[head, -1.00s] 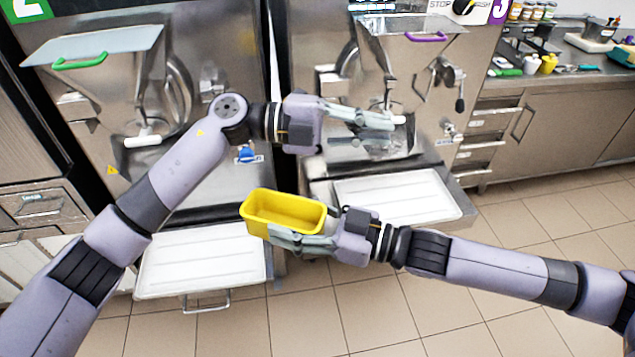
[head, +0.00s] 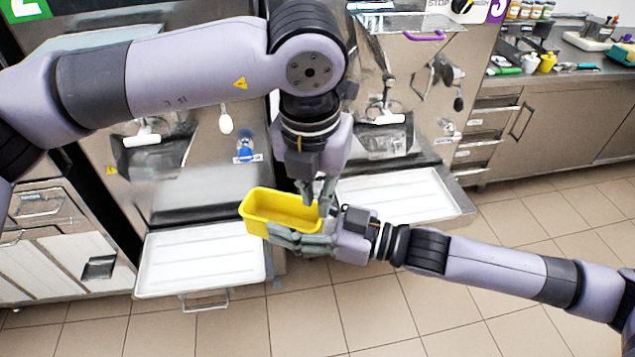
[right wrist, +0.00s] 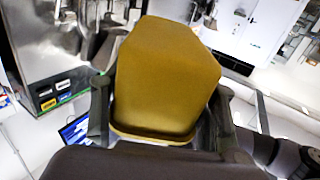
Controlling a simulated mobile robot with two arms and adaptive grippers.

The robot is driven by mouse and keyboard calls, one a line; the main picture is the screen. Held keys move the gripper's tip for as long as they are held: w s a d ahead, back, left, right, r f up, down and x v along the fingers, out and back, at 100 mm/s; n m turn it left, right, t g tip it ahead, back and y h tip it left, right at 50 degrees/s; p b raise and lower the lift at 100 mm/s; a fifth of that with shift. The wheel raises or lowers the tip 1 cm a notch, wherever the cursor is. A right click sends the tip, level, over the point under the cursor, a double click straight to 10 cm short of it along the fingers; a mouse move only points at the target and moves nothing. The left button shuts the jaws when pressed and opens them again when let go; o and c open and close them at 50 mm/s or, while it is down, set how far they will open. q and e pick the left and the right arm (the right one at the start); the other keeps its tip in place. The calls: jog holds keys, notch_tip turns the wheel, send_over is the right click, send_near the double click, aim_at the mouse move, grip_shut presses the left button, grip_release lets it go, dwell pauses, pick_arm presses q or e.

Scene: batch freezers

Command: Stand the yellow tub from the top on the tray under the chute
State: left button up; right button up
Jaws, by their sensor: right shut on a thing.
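The yellow tub (head: 282,212) is upright with its open side up, held in the air in front of the freezers. My right gripper (head: 290,239) is shut on it from the right and below. In the right wrist view the tub (right wrist: 165,80) sits between the two fingers. My left gripper (head: 318,198) points down at the tub's right end, its fingertips close to the rim. I cannot tell whether they touch it or how far they are apart. A white tray (head: 200,262) is under the left freezer, another (head: 400,197) under the right freezer.
The left freezer (head: 215,185) and right freezer (head: 400,90) stand side by side, partly hidden by my left arm. A counter (head: 590,90) with bottles and yellow containers is at the right. The tiled floor (head: 420,310) in front is clear.

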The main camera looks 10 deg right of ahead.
aim_at(319, 220)
pick_arm(q)
jog(key=f, duration=0.3)
jog(key=w+f, duration=0.1)
jog(key=f, duration=0.6)
jog(key=shift+w+d, duration=0.15)
jog(key=shift+d, duration=0.2)
jog(key=shift+c, duration=0.4)
grip_shut()
jog(key=shift+r, duration=0.1)
pick_arm(e)
jog(key=o, duration=1.3)
jog(key=shift+c, duration=0.2)
